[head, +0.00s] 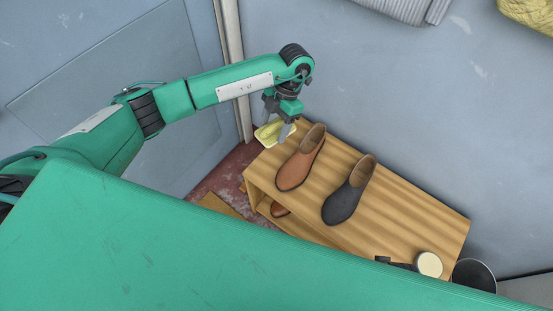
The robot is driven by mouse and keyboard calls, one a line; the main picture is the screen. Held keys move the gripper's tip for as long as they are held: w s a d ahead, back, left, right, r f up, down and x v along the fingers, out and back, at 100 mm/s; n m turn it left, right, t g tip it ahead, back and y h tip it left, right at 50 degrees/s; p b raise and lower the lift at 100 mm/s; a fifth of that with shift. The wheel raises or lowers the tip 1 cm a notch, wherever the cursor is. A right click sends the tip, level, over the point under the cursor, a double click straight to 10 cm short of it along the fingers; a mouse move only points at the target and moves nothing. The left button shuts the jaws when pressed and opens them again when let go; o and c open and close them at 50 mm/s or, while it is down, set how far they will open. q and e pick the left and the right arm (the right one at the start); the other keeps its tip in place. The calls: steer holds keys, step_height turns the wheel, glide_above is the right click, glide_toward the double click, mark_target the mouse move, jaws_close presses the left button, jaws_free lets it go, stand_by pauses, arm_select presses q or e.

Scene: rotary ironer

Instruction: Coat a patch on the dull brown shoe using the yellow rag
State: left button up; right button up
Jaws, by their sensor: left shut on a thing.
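The dull brown shoe (302,157) stands on the wooden bench top, its toe toward the lower left. The yellow rag (269,134) is at the bench's upper left corner, just left of the brown shoe. My left gripper (279,121) is shut on the yellow rag, with its fingers pointing down beside the shoe. A gap shows between the rag and most of the shoe; I cannot tell how high the rag is. My right gripper is not in view.
A dark grey shoe (348,191) stands right of the brown one on the wooden bench (405,213). A round cream-topped tin (429,263) and a dark object (394,262) are near its front right end. A dark bin (474,274) stands beyond. The wall is close behind.

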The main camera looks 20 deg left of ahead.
arm_select(q)
step_height(320, 180, down, 5)
steer(key=s+d+n+h, duration=0.15)
steer(key=n+h, duration=0.25)
steer(key=n, duration=0.7)
steer(key=n+t+h+b, duration=0.3)
steer(key=n+t+b, duration=0.15)
steer(key=n, duration=0.55)
glide_above(282, 178)
steer(key=a, duration=0.2)
steer(key=shift+g, duration=0.45)
step_height(282, 178, down, 10)
steer(key=shift+s+d+r, duration=0.1)
steer(key=shift+d, duration=0.05)
steer(key=shift+f+b, duration=0.25)
steer(key=shift+b, duration=0.15)
steer(key=shift+f+b, duration=0.4)
steer(key=shift+b, duration=0.1)
steer(key=shift+f+b, duration=0.3)
steer(key=shift+b, duration=0.05)
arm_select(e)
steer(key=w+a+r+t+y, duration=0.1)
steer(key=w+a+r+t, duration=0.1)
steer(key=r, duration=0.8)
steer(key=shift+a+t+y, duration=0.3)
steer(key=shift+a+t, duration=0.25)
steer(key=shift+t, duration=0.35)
